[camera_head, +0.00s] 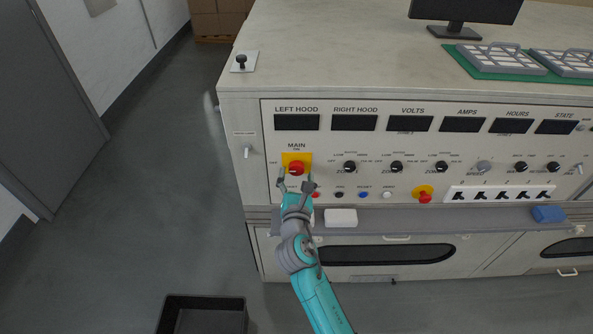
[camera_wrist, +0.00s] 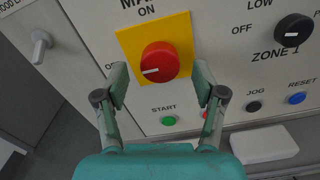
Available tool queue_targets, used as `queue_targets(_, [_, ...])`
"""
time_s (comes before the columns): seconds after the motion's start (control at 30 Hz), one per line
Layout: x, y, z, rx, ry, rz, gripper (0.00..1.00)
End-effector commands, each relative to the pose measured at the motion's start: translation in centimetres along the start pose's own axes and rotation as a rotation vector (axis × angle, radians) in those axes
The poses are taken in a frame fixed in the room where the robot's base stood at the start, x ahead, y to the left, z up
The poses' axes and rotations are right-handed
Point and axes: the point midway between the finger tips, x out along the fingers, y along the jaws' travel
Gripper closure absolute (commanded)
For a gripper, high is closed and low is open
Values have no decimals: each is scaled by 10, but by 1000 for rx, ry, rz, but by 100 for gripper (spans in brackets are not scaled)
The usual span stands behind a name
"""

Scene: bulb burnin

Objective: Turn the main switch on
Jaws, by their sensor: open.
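The main switch (camera_head: 296,168) is a red round knob on a yellow square plate, under the label MAIN on the left of the panel. In the wrist view the red knob (camera_wrist: 159,62) has a white mark pointing left, and the word ON stands above the plate. My gripper (camera_head: 298,182) is just below and in front of the switch. In the wrist view my gripper (camera_wrist: 160,82) is open, with one finger on each side below the knob. The fingers appear apart from the knob, and nothing is between them.
A green START button (camera_wrist: 168,121) sits below the switch. The ZONE 1 knob (camera_head: 350,167) is to the right. A toggle lever (camera_wrist: 40,45) is to the left. A ledge (camera_head: 400,220) holding a white block (camera_head: 341,217) runs below the panel. Grey floor (camera_head: 140,200) is open at left.

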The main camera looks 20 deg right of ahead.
Motion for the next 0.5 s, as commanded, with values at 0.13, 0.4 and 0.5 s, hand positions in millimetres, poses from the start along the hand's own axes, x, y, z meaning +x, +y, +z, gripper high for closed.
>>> queue_targets(0.13, [17, 0, 0, 0, 0, 0, 30])
queue_targets(0.4, [25, 0, 0, 0, 1, 1, 30])
queue_targets(0.5, [25, 0, 0, 0, 1, 1, 30])
